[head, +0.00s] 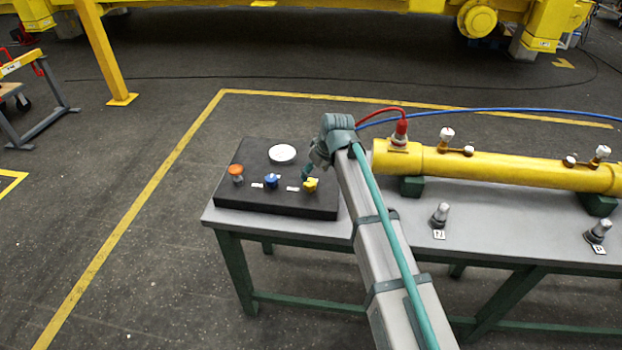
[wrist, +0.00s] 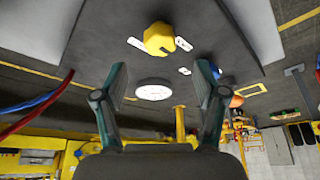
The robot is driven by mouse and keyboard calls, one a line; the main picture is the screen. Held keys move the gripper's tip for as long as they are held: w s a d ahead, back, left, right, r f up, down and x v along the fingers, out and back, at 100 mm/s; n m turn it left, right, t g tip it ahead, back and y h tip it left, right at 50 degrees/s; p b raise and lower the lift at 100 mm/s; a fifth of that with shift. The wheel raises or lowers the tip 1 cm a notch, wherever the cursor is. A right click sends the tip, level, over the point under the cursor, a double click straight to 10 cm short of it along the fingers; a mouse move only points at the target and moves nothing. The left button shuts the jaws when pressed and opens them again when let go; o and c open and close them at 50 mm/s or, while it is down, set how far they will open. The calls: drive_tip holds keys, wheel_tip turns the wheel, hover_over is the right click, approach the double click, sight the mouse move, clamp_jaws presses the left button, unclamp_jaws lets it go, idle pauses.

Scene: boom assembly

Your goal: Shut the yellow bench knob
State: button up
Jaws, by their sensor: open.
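The yellow knob (head: 311,185) sits at the right end of a row of controls on the black panel (head: 236,200), on the left end of the bench. In the wrist view the yellow knob (wrist: 159,38) shows at the top, ahead of and between the fingers, with white labels beside it. My gripper (wrist: 160,85) is open and empty, its two fingers apart and not touching the knob. In the head view my gripper (head: 308,172) is close to the yellow knob, partly hidden by my own wrist.
A blue knob (head: 271,181), an orange button (head: 236,171) and a white round disc (head: 282,154) are on the same panel. A yellow cylinder (head: 520,168) with red and blue hoses lies to the right. Silver fittings (head: 440,214) stand on the bench (head: 480,255).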

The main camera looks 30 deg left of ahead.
sight(310, 182)
drive_tip(key=p+x, duration=0.1)
drive_tip(key=x, duration=0.5)
drive_tip(key=shift+a+f, duration=0.15)
drive_tip(key=shift+f, duration=0.15)
drive_tip(key=c, duration=1.1)
drive_tip(key=shift+c, duration=0.2)
